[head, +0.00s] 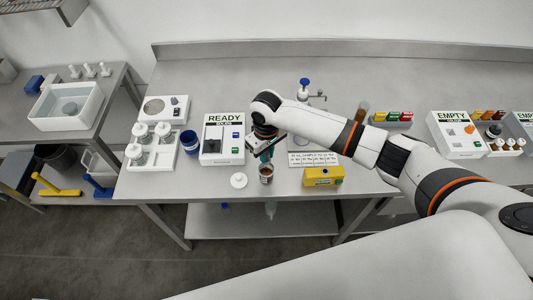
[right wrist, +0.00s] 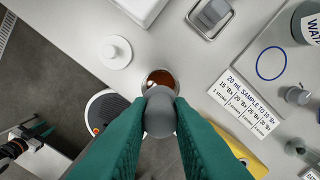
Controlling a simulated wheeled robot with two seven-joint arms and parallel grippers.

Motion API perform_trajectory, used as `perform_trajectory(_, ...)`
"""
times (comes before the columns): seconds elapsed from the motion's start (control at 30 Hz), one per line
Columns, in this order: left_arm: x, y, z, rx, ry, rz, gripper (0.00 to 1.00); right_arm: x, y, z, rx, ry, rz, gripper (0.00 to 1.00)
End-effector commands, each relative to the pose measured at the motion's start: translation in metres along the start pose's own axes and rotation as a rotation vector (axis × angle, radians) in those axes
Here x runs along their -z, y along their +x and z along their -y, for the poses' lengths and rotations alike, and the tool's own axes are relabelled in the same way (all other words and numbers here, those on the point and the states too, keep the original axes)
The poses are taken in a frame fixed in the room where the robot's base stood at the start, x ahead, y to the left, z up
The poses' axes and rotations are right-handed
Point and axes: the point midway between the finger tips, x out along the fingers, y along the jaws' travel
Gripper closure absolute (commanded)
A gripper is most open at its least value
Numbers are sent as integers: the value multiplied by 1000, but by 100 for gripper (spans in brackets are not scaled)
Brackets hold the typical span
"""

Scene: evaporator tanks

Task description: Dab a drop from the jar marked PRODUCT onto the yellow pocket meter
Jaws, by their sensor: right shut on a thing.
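A small open jar of brown liquid (head: 266,177) stands near the table's front edge. It shows behind my fingers in the right wrist view (right wrist: 161,77); I cannot read its label. My right gripper (head: 264,155) is right above the jar, its green fingers shut on a grey rounded thing (right wrist: 159,113), perhaps a dropper bulb. Its lower end is hidden, so I cannot tell whether it reaches the liquid. The yellow pocket meter (head: 323,176) lies right of the jar. My left gripper (right wrist: 32,138) shows small, off the table's edge; its jaw state is unclear.
A white lid (head: 238,181) lies left of the jar. The READY box (head: 222,139) stands behind it. A printed sample card (head: 313,159) lies behind the meter. A blue cup (head: 190,142) and a white tray of jars (head: 163,163) stand left.

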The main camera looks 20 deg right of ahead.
Motion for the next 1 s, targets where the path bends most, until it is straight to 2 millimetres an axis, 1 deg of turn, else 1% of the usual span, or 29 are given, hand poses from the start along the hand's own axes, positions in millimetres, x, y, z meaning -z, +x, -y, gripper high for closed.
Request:
perform_trajectory(0.3,0,0,0,0,0,0,64,-1,-26,0,1,0,3,100)
perform_trajectory(0.43,0,0,0,0,0,0,64,0,-34,1,1,1,1,100)
perform_trajectory(0.83,0,0,0,0,-1,-1,64,0,-36,1,1,-7,1,100)
perform_trajectory(0.93,2,4,0,0,-1,-1,64,-1,-35,1,1,-66,2,100)
perform_trajectory(1.0,3,10,0,0,-1,-3,64,-2,-35,1,3,-154,6,100)
